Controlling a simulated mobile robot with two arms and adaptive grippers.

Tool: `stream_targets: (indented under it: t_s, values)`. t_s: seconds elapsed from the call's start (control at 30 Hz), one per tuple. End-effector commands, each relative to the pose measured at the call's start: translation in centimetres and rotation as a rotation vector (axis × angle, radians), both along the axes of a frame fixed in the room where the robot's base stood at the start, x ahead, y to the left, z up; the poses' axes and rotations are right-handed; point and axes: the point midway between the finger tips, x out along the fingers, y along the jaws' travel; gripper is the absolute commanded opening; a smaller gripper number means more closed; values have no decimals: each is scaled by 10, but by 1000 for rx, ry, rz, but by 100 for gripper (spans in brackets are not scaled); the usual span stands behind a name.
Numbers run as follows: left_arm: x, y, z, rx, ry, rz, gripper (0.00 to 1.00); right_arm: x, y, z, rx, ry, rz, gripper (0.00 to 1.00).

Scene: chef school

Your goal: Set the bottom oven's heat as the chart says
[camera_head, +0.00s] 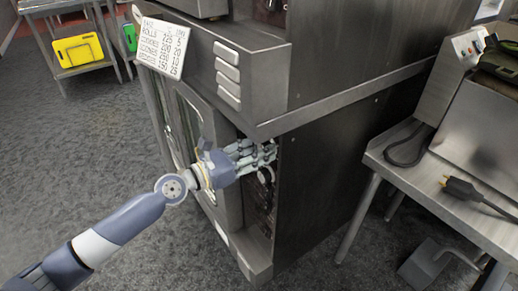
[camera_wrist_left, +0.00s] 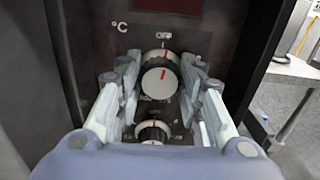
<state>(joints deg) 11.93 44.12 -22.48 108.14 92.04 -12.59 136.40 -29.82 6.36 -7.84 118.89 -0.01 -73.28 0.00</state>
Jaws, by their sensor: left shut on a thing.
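The chart (camera_head: 162,46) is a white card on the oven's upper front corner, with item names and columns of numbers too small to read surely. The bottom oven (camera_head: 172,110) stands below, its dark control panel on the right of its front. My left gripper (camera_head: 258,158) reaches that panel and partly covers it. In the left wrist view, my left gripper (camera_wrist_left: 160,92) is shut on the upper knob (camera_wrist_left: 158,82), marked °C, with fingers on both sides. The knob's red mark points up, near OFF. A lower knob (camera_wrist_left: 152,133) sits beneath, partly hidden. My right gripper is out of view.
A steel table (camera_head: 455,190) with a machine, a black cable and a plug (camera_head: 460,188) stands at the right. A rack with a yellow board (camera_head: 78,50) is at the back left. A dark display (camera_wrist_left: 172,10) is above the knobs. The grey floor at the left is clear.

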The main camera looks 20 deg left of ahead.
Motion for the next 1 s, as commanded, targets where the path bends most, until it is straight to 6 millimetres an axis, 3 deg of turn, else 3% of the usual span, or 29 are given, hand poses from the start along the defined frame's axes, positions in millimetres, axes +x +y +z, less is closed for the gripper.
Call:
stream_targets:
  t_s: [0.47, 1.0]
  values:
    - [-1, -1, -1, 346, -271, 1, 11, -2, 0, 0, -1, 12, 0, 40]
    - [-2, -3, -3, 752, -588, 0, 11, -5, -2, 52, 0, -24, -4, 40]
